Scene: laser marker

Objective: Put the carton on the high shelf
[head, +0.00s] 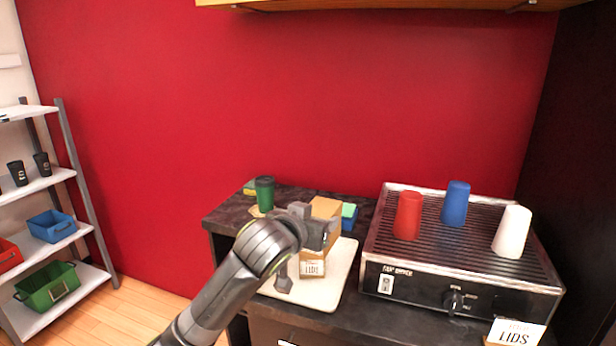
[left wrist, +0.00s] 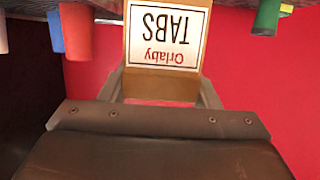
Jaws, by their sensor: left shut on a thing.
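The carton (head: 325,207) is a tan-brown box with a white label. It stands upright over the white board on the dark counter; I cannot tell whether it touches the board. In the left wrist view the carton (left wrist: 136,75) shows its label, "Orlaby TABS", upside down. My left gripper (head: 316,234) is shut on the carton, with a finger on either side of it in the left wrist view; it hides part of the carton in the head view. A wooden shelf (head: 400,5) shows its underside along the top of the head view. My right gripper is not in view.
A black grill machine (head: 408,286) at right bears red (head: 408,215), blue (head: 455,204) and white (head: 511,232) cups. A green cup (head: 264,194) stands behind the gripper. A shelf rack (head: 75,160) with cups and bins stands far left. The red wall above the counter is clear.

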